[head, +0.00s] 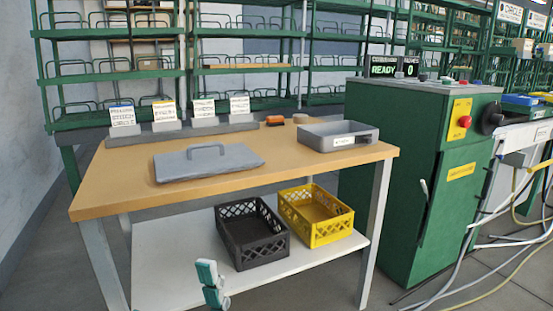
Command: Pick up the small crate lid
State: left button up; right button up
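The crate lid (209,162) is a flat grey panel with a raised loop handle on top. It lies flat on the left part of the wooden table top (300,172), near the front edge. A teal and white piece at the bottom edge left of centre looks like part of my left gripper (211,284). It is low in front of the table, well apart from the lid, and too little shows to tell if it is open. My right gripper is not in view.
A grey tray (318,143) stands at the table's right end. Label cards (162,112) stand along the back left. A black crate (238,254) and a yellow crate (328,232) sit on the lower shelf. A green machine (390,200) stands close on the right.

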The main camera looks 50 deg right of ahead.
aim_at(213, 158)
jog(key=z, duration=1.15)
